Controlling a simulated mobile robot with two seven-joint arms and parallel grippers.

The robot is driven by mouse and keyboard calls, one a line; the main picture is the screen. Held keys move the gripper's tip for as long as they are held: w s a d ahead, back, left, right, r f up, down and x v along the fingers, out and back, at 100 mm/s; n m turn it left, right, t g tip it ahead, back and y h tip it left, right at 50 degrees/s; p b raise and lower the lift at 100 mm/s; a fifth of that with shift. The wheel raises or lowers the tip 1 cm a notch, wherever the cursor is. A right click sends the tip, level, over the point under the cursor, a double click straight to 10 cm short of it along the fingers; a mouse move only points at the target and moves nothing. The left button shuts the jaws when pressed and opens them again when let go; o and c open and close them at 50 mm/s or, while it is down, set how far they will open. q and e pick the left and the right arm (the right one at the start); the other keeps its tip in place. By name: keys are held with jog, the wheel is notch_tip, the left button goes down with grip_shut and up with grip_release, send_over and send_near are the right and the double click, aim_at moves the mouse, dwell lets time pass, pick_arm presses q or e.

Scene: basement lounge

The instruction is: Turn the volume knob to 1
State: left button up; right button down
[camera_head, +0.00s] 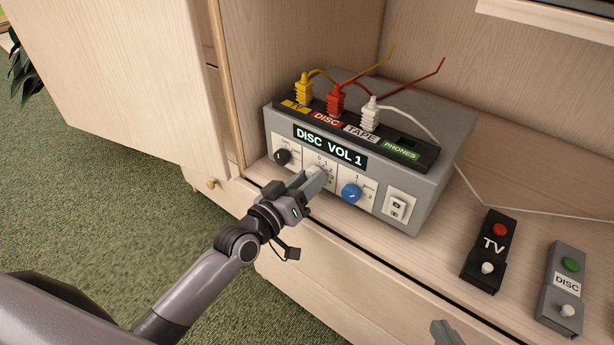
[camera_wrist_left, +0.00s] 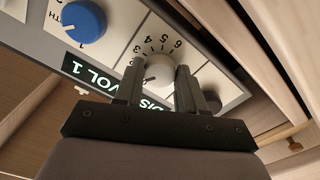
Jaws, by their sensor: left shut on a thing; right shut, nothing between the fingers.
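A grey amplifier box (camera_head: 436,165) stands on the wooden cabinet, its display (camera_head: 330,147) reading "DISC VOL 1". The pale volume knob (camera_wrist_left: 158,70) is in the middle of the front panel, with a numbered dial around it. My left gripper (camera_head: 314,180) is shut on this knob, one finger on each side in the left wrist view. The fingers partly hide the knob in the head view. The tip of my right gripper (camera_head: 445,333) shows at the bottom edge of the head view, shut and empty, away from the box.
A blue knob (camera_head: 351,193) and a white switch (camera_head: 398,206) sit right of the volume knob, a black knob (camera_head: 282,157) left of it. Yellow, red and white plugs stand on top. TV (camera_head: 486,260) and DISC (camera_head: 563,290) remotes lie on the right.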

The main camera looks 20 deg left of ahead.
pick_arm(q)
jog(key=shift+n, duration=0.3)
pick_arm(e)
jog(key=shift+d+r, duration=0.1)
jog(key=shift+d, duration=0.05)
pick_arm(q)
jog(key=o, duration=1.1)
jog(key=shift+c, duration=0.2)
jog(key=p+v, duration=0.2)
jog(key=v, duration=0.5)
pick_arm(e)
jog(key=shift+s+d+h, duration=0.3)
jog(key=shift+d+h, duration=0.2)
jog(key=shift+d, duration=0.15)
